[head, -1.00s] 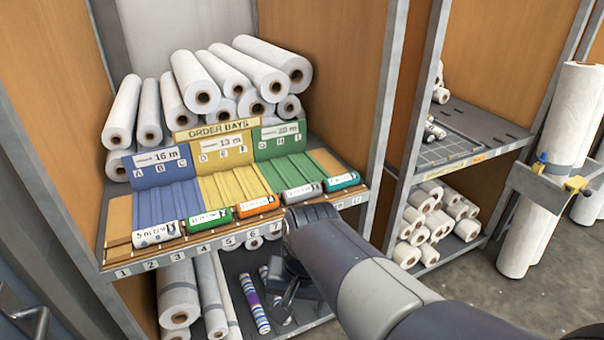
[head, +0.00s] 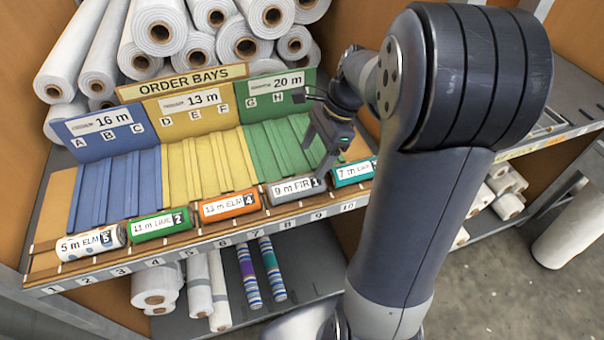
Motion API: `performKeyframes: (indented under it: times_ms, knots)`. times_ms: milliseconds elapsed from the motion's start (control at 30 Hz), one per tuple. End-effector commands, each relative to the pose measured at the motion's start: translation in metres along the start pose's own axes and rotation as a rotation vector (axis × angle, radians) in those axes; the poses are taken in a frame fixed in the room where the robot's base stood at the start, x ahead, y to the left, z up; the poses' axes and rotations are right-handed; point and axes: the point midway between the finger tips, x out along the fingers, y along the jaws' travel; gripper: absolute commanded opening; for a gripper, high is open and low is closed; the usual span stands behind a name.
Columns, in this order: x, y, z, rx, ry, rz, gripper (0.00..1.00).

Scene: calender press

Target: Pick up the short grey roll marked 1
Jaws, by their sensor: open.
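The short grey roll marked 1 (head: 293,190) lies on the front strip of the shelf, with a label reading "9 m FIR". It is between an orange roll marked 4 (head: 230,206) and a teal roll (head: 352,173). My gripper (head: 320,172) is open, pointing down at the right end of the grey roll, close to its label. I cannot tell whether the fingers touch the roll. My arm covers the right end of the teal roll.
A green roll marked 2 (head: 160,225) and a white roll marked 5 (head: 90,242) lie further left. Blue, yellow and green order bays (head: 200,165) behind are empty. Long white rolls (head: 160,35) are stacked at the back.

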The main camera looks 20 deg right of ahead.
Motion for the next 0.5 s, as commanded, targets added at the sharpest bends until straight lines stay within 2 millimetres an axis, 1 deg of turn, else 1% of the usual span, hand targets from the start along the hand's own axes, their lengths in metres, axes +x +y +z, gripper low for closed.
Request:
performKeyframes:
  times_ms: [33, 100, 200, 433, 500]
  knots:
    - [0.009, 0.001, 0.001, 0.000, -0.002, 0.006, 0.73]
    - [0.021, 0.002, 0.001, -0.001, -0.001, 0.006, 0.73]
    - [0.035, 0.001, 0.000, -0.002, 0.000, 0.005, 0.73]
    - [0.052, 0.001, -0.001, -0.003, 0.000, 0.004, 0.73]
    - [0.061, 0.000, -0.002, -0.002, 0.000, 0.006, 0.73]
